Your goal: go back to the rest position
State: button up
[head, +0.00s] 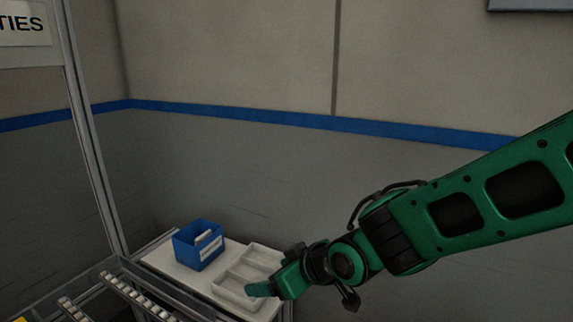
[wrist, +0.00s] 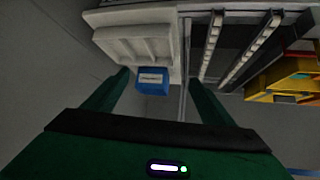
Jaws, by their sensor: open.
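My gripper (head: 262,289) is at the end of my green arm, in front of or above the white divided tray (head: 238,299) at the lower middle of the head view. Its height over the tray is hard to tell. In the wrist view my gripper (wrist: 160,78) has its two green fingers spread wide apart, and nothing is held between them. The blue bin (wrist: 152,80) shows beyond the fingers there, apart from them.
The blue bin (head: 198,246), with a white label and something pale inside, stands on a white table (head: 160,258) left of the tray. Roller rails (head: 133,298) lie at lower left beside a metal post (head: 97,170). Yellow and red boxes (wrist: 285,80) show at right in the wrist view.

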jog(key=s+d+m+g+h, duration=0.25)
jog(key=d+m+h, duration=0.5)
jog(key=d, duration=2.45)
jog(key=s+d+m+g, duration=0.2)
jog(key=s+d+m, duration=0.2)
jog(key=s, duration=0.5)
jog(key=s+d+r+m+g, duration=0.1)
jog(key=s+d+m+g, duration=0.1)
jog(key=s+d+m, duration=0.2)
jog(key=s+d+y, duration=0.1)
jog(key=s+d, duration=0.2)
jog(key=s, duration=0.3)
jog(key=shift+s+d+r, duration=0.2)
jog(key=shift+d+r, duration=0.1)
jog(key=shift+w+g, duration=0.1)
jog(key=shift+g, duration=0.15)
jog(key=shift+w+f, duration=0.25)
jog(key=shift+w, duration=0.25)
